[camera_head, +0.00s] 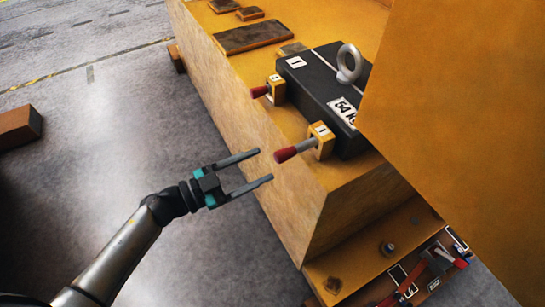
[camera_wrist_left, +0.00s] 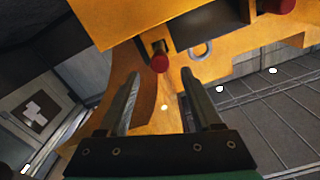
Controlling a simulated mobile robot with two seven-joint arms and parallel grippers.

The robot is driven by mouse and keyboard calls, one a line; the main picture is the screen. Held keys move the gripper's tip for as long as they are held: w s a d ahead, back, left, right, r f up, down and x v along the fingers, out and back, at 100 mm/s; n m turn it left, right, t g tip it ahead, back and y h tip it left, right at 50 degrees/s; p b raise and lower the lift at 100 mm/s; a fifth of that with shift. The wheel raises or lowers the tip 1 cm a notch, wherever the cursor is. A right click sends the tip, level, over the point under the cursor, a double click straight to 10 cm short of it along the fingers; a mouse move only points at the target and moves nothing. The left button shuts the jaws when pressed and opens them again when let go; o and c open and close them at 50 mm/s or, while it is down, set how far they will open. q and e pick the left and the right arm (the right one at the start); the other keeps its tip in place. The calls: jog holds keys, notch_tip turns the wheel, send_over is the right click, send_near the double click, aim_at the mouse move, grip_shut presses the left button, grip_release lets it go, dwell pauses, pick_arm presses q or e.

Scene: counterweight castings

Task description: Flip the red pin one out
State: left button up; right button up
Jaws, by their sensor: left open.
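Red pin one (camera_head: 286,154) is a metal pin with a red tip, sticking out from a small yellow block marked 1 (camera_head: 322,140) beside a black casting (camera_head: 325,85). A second red-tipped pin (camera_head: 259,91) sticks out from another numbered block farther back. My left gripper (camera_head: 264,165) is open and empty, its fingertips just left of and below pin one's tip, apart from it in the picture. In the left wrist view a red tip (camera_wrist_left: 160,62) shows ahead between the open fingers; another (camera_wrist_left: 275,5) is at the top edge. I cannot tell which is pin one there. My right gripper is not in view.
The casting has an eyebolt (camera_head: 349,64) and a weight label. It sits on a large yellow structure (camera_head: 240,110), with a tall yellow panel (camera_head: 470,130) at right. A brown block (camera_head: 18,127) is at far left. Grey floor around my left arm is clear.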

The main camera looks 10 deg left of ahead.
pick_arm(q)
jog(key=v, duration=0.9)
jog(key=shift+s+a, duration=0.2)
jog(key=shift+a, duration=0.05)
jog(key=s+a+f+n+y+b, duration=0.1)
jog(key=a+f+n+y, duration=0.25)
jog(key=f, duration=0.55)
jog(key=s+a+f+n+y+b, duration=0.1)
jog(key=s+a+f+n+y, duration=0.3)
jog(key=f, duration=0.6)
jog(key=w+a+f+n+y+b, duration=0.1)
jog(key=f+n+y, duration=0.3)
jog(key=f, duration=0.5)
jog(key=s+d+f+g+y, duration=0.1)
jog(key=s+d+f+g, duration=0.1)
jog(key=s+f, duration=0.3)
jog(key=s+d+f+g+y+b, duration=0.1)
jog(key=s+f+g, duration=0.3)
jog(key=s, duration=0.8)
jog(key=s+d+f+g+y, duration=0.1)
jog(key=s+d+f+g, duration=0.2)
jog(key=s+f, duration=0.5)
jog(key=shift+s+d+g+b, duration=0.2)
jog(key=shift+s+g+b, duration=0.1)
jog(key=shift+b, duration=0.1)
